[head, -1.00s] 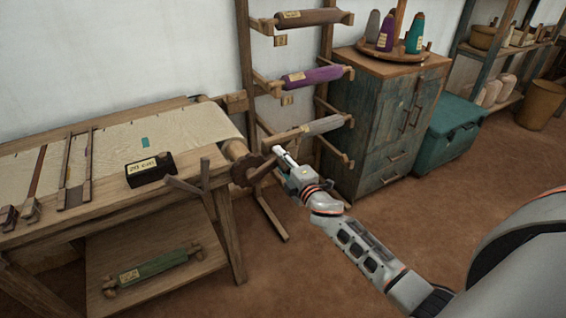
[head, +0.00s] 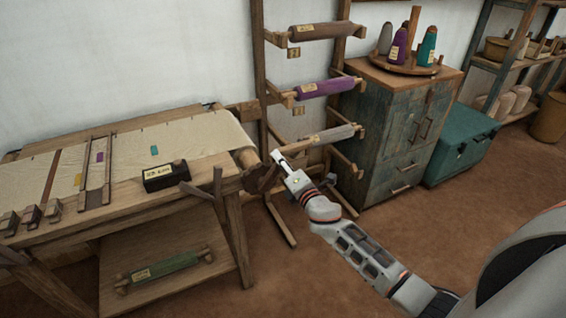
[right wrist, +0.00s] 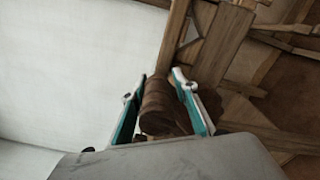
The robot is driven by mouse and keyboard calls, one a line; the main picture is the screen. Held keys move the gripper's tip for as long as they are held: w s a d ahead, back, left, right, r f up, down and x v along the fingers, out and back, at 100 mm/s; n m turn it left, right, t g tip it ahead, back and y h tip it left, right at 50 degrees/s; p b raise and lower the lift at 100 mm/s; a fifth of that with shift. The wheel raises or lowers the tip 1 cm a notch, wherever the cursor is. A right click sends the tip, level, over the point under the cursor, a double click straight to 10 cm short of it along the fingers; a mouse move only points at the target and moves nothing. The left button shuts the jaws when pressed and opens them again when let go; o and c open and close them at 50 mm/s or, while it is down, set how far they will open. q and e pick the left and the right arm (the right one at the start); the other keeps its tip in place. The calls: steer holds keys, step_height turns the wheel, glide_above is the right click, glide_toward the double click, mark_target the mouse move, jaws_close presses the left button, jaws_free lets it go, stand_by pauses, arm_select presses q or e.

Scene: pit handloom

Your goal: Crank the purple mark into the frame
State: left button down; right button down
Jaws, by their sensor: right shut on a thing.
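The purple mark (head: 100,157) lies on the pale cloth (head: 190,133) between the two dark bars of the wooden frame (head: 109,175), toward its far half. A teal mark (head: 154,150) lies on the cloth to the right of the frame. The brown crank (head: 258,184) is at the right end of the cloth roller. My right gripper (head: 277,160) is at the crank. In the right wrist view its teal-padded fingers (right wrist: 161,103) are around the round brown handle (right wrist: 157,112), shut on it. My left gripper is out of view.
A black labelled box (head: 165,177) sits on the loom's front beam. A rack of labelled rolls (head: 325,88) stands behind my right gripper, with a cabinet (head: 388,130) and a teal chest (head: 462,143) to its right. A green roll (head: 163,267) lies on the lower shelf.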

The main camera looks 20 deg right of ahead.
steer(key=shift+w+a+r, duration=0.1)
steer(key=shift+a+r, duration=0.1)
steer(key=shift+r, duration=0.25)
steer(key=c, duration=1.7)
jaws_free()
steer(key=shift+f, duration=0.15)
steer(key=shift+f, duration=0.1)
steer(key=s, duration=1.2)
steer(key=shift+d, duration=0.2)
steer(key=s+a+f+m+g, duration=0.2)
steer(key=s+a+f+m, duration=0.1)
steer(key=s+f+m, duration=0.3)
steer(key=s+a+f+m+g+y, duration=0.1)
steer(key=s+a+f+m+g, duration=0.2)
steer(key=s+f+m, duration=0.4)
steer(key=s+a+f+m+g+y, duration=0.1)
steer(key=s+a+f+m, duration=0.3)
steer(key=s+f, duration=0.5)
steer(key=shift+s+a+m+g, duration=0.15)
steer(key=shift+s+m+g, duration=0.2)
steer(key=shift+s+m, duration=0.45)
steer(key=shift+s+a+m+g, duration=0.15)
steer(key=shift+s+m+g, duration=0.25)
steer(key=shift+s, duration=0.75)
